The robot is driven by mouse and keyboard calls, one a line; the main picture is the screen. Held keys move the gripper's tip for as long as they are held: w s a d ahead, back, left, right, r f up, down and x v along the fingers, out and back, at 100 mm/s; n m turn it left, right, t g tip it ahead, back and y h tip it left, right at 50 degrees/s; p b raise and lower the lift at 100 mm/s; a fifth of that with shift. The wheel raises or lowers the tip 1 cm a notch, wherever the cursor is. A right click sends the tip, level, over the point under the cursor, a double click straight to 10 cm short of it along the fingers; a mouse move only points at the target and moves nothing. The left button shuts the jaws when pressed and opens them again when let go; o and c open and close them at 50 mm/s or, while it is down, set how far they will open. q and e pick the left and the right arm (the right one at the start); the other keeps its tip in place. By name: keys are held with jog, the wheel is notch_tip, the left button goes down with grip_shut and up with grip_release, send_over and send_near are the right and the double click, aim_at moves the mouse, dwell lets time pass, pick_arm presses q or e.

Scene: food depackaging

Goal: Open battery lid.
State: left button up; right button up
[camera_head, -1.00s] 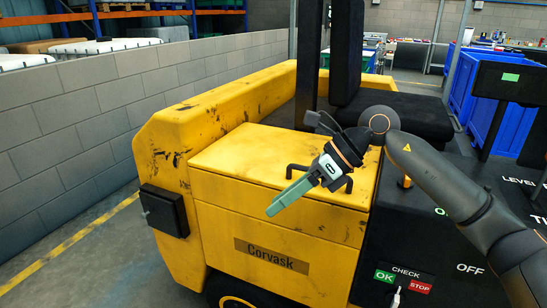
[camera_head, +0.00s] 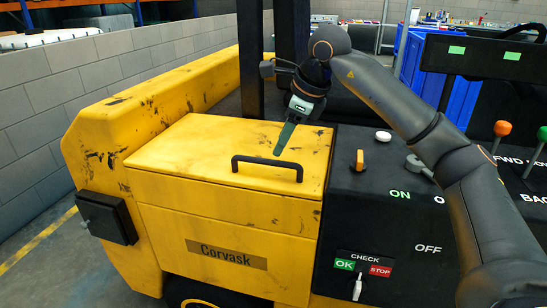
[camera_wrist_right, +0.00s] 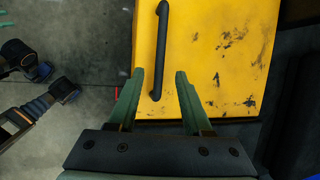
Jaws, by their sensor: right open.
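The yellow battery lid (camera_head: 205,150) is down on the yellow truck body, with scuffed paint and a black bar handle (camera_head: 267,167) on top. My right gripper (camera_head: 278,153) is open and points down above the lid, just behind the handle in the head view. In the right wrist view, the green fingers of my right gripper (camera_wrist_right: 161,74) are apart, and the near end of the handle (camera_wrist_right: 160,50) shows between them. I cannot tell how far above the handle the fingertips are.
A black control panel with an orange knob (camera_head: 360,160), a white button (camera_head: 383,136) and a CHECK plate (camera_head: 364,263) lies right of the lid. A dark post (camera_head: 251,60) rises behind it. A grey block wall (camera_head: 40,110) stands at the left.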

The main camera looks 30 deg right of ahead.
aim_at(274, 162)
jog(key=x, duration=0.5)
jog(key=shift+w+a+f, duration=0.15)
jog(key=shift+w+f, duration=0.05)
jog(key=shift+f, duration=0.15)
jog(key=shift+c, duration=0.4)
grip_shut()
dwell(0.7)
